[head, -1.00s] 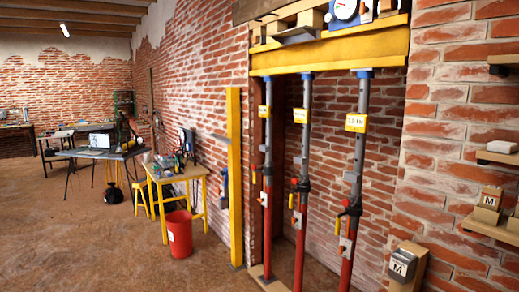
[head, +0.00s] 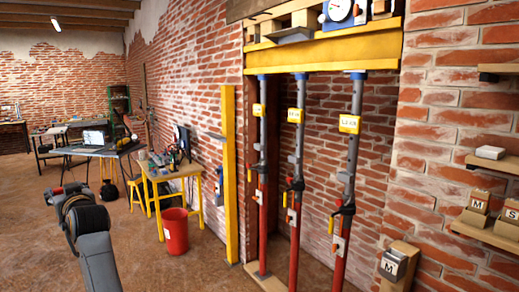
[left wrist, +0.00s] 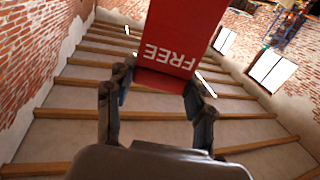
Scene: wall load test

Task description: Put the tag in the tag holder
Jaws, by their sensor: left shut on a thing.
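A red tag with white letters reading FREE (left wrist: 185,32) is in my left gripper (left wrist: 160,84) in the left wrist view. The fingers are shut on the tag's lettered end, and the lettering appears upside down. The far end of the tag is cut off by the frame. In the head view my left arm comes in at lower left, and the tag cannot be made out there. I cannot tell which thing is the tag holder. My right gripper is in neither view.
Several red and grey props, including one with a yellow label (head: 349,124), stand under a yellow beam (head: 330,47) in a brick recess. A yellow post (head: 230,170), red bucket (head: 175,231) and cluttered workbench (head: 175,171) stand left. Shelves (head: 490,166) hang right. Floor is open at left.

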